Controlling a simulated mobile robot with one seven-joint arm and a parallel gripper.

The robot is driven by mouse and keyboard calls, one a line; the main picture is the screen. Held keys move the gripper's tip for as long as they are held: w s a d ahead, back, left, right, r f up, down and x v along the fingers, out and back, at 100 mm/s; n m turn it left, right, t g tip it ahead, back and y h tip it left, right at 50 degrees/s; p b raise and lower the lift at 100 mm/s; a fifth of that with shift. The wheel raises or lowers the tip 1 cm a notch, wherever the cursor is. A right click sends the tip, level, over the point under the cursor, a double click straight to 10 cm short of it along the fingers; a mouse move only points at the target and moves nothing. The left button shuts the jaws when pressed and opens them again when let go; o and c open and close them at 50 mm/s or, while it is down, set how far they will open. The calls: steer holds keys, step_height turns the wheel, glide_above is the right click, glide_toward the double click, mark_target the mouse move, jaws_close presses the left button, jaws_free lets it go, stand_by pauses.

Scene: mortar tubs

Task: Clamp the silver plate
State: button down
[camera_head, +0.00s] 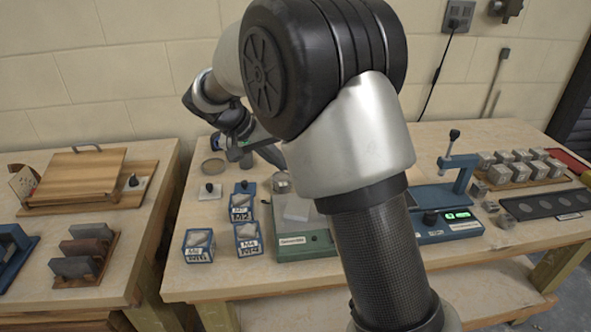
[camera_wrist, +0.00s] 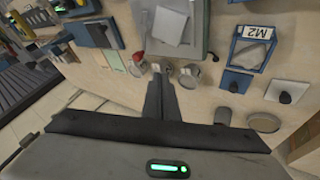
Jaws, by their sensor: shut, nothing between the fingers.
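I cannot tell for certain which piece is the silver plate. A pale square plate (camera_head: 297,209) lies on a grey-green bench device, partly hidden by my arm; it also shows in the wrist view (camera_wrist: 172,22). A blue stand (camera_head: 460,172) with a black-knobbed post, to the right of my arm, looks like a clamp. My gripper (camera_wrist: 162,78) is shut and empty. Its tips appear near small round metal pieces (camera_wrist: 190,76) beside the device, apart from the pale plate.
Blue labelled boxes (camera_head: 197,245) stand left of the device. Small black-knobbed plates (camera_head: 209,191) and a round disc (camera_head: 214,167) lie behind them. Metal cubes (camera_head: 520,168) and a dark strip (camera_head: 543,204) occupy the right side. The left table holds a wooden box (camera_head: 80,178) and stone slabs.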

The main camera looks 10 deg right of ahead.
steer(key=b+x, duration=0.1)
steer(key=x, duration=0.7)
steer(key=shift+d+f, duration=0.2)
steer(key=shift+f, duration=0.15)
steer(key=shift+s+d+f, duration=0.1)
steer(key=shift+d, duration=0.95)
steer(key=shift+s+d, duration=0.1)
steer(key=shift+d, duration=0.9)
